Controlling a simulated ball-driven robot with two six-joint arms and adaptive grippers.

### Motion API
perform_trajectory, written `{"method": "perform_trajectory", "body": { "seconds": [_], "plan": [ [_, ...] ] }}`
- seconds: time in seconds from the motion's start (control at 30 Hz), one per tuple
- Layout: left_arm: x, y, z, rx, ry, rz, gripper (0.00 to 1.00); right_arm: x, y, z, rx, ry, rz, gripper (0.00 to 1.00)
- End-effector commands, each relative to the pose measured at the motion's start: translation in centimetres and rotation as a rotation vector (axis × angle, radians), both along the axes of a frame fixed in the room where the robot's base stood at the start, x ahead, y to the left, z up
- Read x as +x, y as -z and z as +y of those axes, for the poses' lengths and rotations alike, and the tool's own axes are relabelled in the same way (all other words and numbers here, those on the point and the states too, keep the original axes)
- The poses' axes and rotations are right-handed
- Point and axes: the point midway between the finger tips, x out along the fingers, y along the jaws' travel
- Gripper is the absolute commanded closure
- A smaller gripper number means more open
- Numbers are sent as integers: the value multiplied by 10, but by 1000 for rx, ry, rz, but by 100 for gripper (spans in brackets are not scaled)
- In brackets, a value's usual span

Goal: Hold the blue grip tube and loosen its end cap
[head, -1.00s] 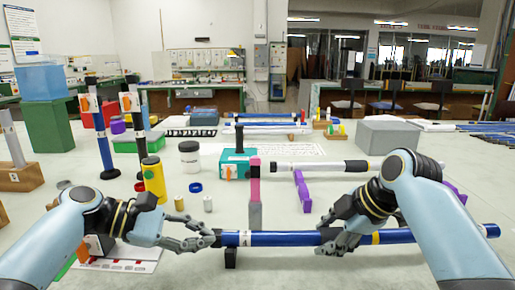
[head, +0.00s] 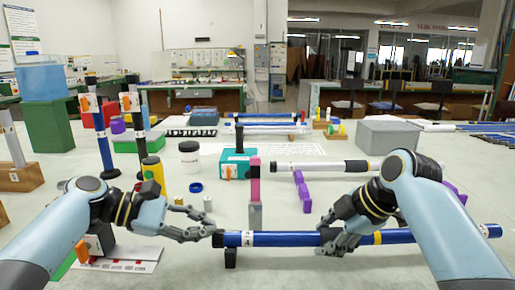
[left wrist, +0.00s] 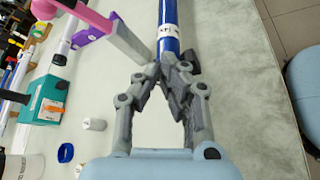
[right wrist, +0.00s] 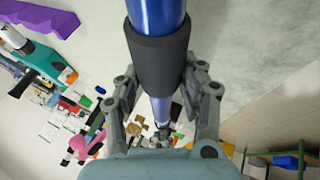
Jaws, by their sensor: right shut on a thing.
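The blue grip tube (head: 285,239) lies level across the front of the table, with a dark end cap (head: 218,239) at its left end and a white label beside it. My right gripper (head: 340,240) is shut around the tube near its middle. In the right wrist view, the fingers flank a black sleeve (right wrist: 160,62) on the tube. My left gripper (head: 206,224) is just left of and above the cap, seemingly apart from it. In the left wrist view, its fingertips (left wrist: 176,70) are close together and hide the tube's end, so its opening is unclear.
A black support (head: 230,258) stands under the tube's left end. A pink and grey post (head: 255,195) rises just behind the tube. A yellow bottle (head: 153,174), teal box (head: 238,163) and purple stand (head: 303,192) stand farther back.

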Motion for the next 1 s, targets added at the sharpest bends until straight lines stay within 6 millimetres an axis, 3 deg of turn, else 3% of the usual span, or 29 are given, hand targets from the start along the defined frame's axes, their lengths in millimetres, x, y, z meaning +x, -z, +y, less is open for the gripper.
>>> {"method": "perform_trajectory", "body": {
  "seconds": [0.47, 0.8, 1.0],
  "plan": [
    [-2, -8, 4, 1, 0, 0, 100, -1, 1, 0, 0, 1, 3, 95],
    [-1, -7, 46, 3, -1, 1, 100, 0, 1, 0, -1, 1, 1, 95],
    [-1, -7, 60, 0, 1, 0, 100, 0, 0, 0, -1, 1, 0, 95]
  ]
}}
